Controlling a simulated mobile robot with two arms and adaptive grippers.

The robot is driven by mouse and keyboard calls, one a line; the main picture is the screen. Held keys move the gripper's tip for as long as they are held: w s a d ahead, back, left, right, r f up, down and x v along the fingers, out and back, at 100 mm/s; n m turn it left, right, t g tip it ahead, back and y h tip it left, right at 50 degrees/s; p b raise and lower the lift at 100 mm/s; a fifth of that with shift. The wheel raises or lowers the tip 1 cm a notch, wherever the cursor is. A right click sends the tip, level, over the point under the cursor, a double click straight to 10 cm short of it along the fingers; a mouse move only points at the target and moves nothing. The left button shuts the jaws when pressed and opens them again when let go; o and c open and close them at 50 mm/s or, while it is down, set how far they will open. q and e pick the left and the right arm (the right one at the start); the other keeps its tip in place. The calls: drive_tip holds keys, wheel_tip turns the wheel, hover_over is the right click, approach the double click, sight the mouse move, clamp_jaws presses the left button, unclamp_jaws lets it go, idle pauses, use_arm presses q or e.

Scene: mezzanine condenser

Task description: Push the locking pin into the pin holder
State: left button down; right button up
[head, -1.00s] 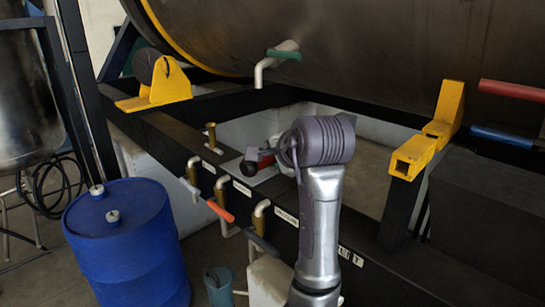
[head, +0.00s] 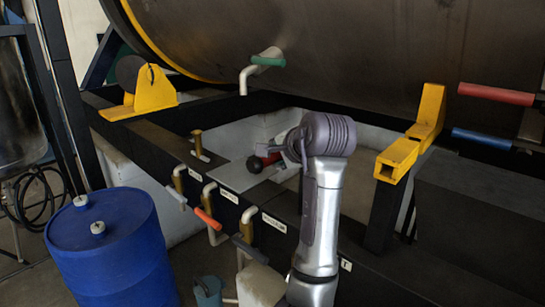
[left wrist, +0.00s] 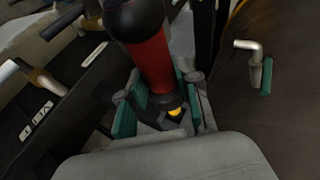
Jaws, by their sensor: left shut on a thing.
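The locking pin (head: 262,162) has a red handle and a black ball knob that points left in the head view. My left gripper (head: 284,154) is shut around it, above the black frame. In the left wrist view the red handle (left wrist: 151,60) stands between the green finger pads of the gripper (left wrist: 160,98), and a small yellow spot shows below it. A yellow bracket (head: 400,158) with a square open end is to the right of the gripper, apart from the pin. I cannot tell for sure whether it is the pin holder. My right gripper is not in view.
A blue drum (head: 115,250) stands at left. Valves with orange (head: 207,218) and grey handles line the black frame. A green-handled tap (head: 266,62) hangs from the big tank (head: 350,50). Red (head: 496,94) and blue (head: 482,138) handles are at right. Another yellow bracket (head: 152,94) is at left.

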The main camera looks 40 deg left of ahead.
use_arm(q)
drive_tip(key=shift+w+d+r, duration=0.1)
drive_tip(key=shift+w, duration=1.35)
drive_tip(key=shift+w+d, duration=0.1)
drive_tip(key=shift+w, duration=1.3)
